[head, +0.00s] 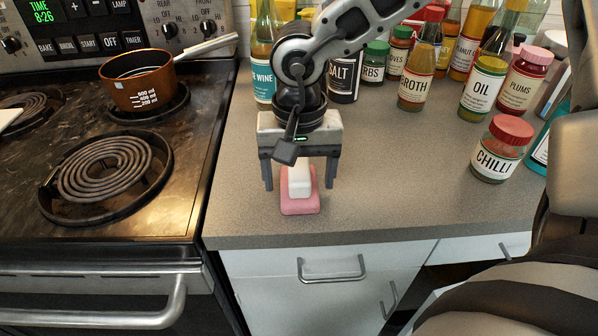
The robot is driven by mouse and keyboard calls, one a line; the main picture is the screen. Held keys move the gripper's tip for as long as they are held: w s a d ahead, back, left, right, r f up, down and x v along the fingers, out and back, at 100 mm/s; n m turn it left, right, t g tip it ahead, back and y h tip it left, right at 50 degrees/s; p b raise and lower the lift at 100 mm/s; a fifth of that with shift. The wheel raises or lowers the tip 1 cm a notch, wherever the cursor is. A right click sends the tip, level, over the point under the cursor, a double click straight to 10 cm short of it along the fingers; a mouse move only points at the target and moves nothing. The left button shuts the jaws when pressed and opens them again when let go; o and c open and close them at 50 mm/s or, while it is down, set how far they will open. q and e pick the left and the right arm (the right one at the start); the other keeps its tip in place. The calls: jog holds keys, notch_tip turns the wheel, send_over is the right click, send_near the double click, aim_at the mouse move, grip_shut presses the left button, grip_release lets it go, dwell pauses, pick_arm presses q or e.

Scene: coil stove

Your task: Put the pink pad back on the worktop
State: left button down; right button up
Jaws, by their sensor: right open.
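The pink pad (300,207) lies on the grey worktop (400,200), close to its front edge and right of the stove. A white block (300,180) shows on top of the pad; I cannot tell if it is a part of it. My right gripper (300,184) is open above the pad, fingers pointing down, one on each side of the white block and apart from it. The gripper body hides the far end of the block. My left gripper is not in view.
The coil stove (60,215) is at the left, with a copper saucepan (138,82) on a back coil. A chilli jar (501,152) stands at the right. The worktop's front middle is clear.

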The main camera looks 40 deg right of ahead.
aim_at(299, 170)
notch_tip(299, 170, up, 12)
dwell(0.4)
dwell(0.5)
